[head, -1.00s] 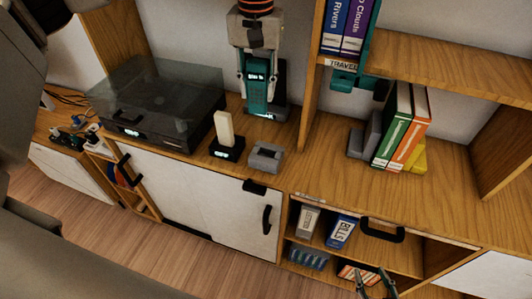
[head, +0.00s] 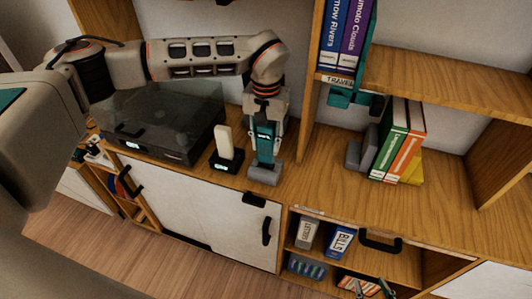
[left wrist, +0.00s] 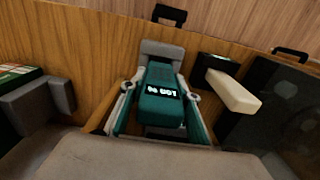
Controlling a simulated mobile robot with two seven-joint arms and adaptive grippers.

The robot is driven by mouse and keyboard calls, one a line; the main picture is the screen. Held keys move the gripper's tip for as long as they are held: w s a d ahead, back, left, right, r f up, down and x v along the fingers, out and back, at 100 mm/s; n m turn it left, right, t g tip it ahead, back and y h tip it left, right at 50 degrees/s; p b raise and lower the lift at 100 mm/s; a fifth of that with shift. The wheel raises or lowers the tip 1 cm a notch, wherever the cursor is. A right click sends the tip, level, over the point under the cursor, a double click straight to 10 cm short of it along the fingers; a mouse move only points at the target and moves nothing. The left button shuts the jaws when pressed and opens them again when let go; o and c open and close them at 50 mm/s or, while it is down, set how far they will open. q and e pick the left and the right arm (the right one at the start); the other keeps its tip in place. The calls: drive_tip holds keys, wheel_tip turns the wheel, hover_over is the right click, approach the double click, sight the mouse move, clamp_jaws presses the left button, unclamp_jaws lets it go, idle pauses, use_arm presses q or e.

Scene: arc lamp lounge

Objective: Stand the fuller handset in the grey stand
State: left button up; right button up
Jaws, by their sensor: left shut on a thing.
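My left gripper (head: 268,108) is shut on a teal handset (head: 265,146) with a small lit display. It holds the handset about upright, lower end down at the grey stand (head: 263,176). Whether that end is inside the stand's slot or just above it, I cannot tell. In the left wrist view the teal handset (left wrist: 160,97) lies between the fingers, with the grey stand (left wrist: 162,50) just beyond its end. A cream handset (head: 225,141) stands in a black base (head: 226,161) to the left.
A turntable with a clear cover (head: 165,115) stands left of the handsets. A wooden divider (head: 308,105) rises behind on the right. Grey bookends (head: 362,150) and several books (head: 398,140) stand further right. Shelf boxes (head: 340,242) are below. The right cabinet top is clear.

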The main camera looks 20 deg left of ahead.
sight(266, 154)
use_arm(q)
wheel_tip(266, 154, down, 4)
drive_tip(key=shift+f, duration=0.25)
drive_tip(key=shift+f, duration=0.2)
drive_tip(key=o, duration=1.1)
drive_tip(key=shift+o, duration=0.2)
